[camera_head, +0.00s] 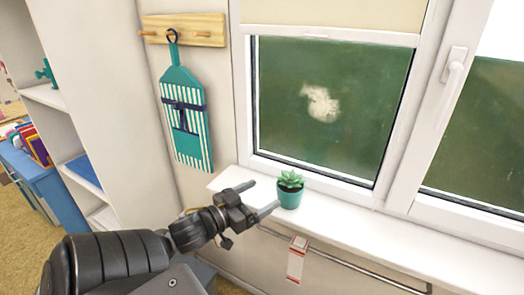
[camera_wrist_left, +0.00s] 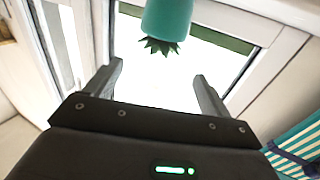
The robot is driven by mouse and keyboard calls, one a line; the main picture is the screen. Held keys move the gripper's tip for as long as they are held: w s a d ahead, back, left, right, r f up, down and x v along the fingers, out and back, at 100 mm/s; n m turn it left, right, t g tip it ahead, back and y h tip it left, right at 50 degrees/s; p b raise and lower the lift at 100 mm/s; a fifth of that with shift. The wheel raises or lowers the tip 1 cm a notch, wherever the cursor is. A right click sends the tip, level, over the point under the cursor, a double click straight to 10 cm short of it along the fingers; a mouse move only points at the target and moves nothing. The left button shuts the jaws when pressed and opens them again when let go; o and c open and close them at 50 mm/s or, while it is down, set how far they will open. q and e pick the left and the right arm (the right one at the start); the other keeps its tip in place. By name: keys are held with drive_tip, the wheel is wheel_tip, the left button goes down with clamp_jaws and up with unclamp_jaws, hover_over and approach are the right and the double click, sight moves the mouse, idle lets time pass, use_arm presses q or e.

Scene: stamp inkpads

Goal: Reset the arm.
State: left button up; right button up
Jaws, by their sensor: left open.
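My left gripper (camera_head: 262,199) is in the head view, over the near left part of the white window sill. Its two fingers are spread apart with nothing between them. A small succulent in a teal pot (camera_head: 290,189) stands upright on the sill, just beyond and to the right of the fingertips. In the left wrist view my left gripper (camera_wrist_left: 158,85) is open, and the teal pot (camera_wrist_left: 167,18) appears upside down past the fingers, apart from them. My right gripper is not in view.
The sill (camera_head: 400,238) is clear to the right of the pot. A rail with a red and white tag (camera_head: 297,260) runs below it. A white shelf (camera_head: 75,130) stands at left.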

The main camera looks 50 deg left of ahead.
use_arm(q)
drive_tip(key=s+d+f+n+g+y, duration=0.1)
drive_tip(key=s+d+f+g, duration=0.15)
drive_tip(key=f, duration=0.55)
drive_tip(key=s+d+f+g+y, duration=0.1)
drive_tip(key=s+f+g+y, duration=0.1)
drive_tip(key=f+g, duration=0.35)
drive_tip(key=s+d+f+m+g+h, duration=0.2)
drive_tip(key=s+d+f+g, duration=0.5)
drive_tip(key=s+d+f, duration=0.5)
wheel_tip(320, 180, down, 25)
drive_tip(key=d, duration=0.1)
drive_tip(key=s+a+f+g, duration=0.2)
drive_tip(key=s+a+f, duration=0.1)
drive_tip(key=s+f, duration=1.3)
drive_tip(key=shift+s+f+m, duration=0.3)
drive_tip(key=shift+f+m, duration=0.1)
drive_tip(key=shift+f, duration=0.3)
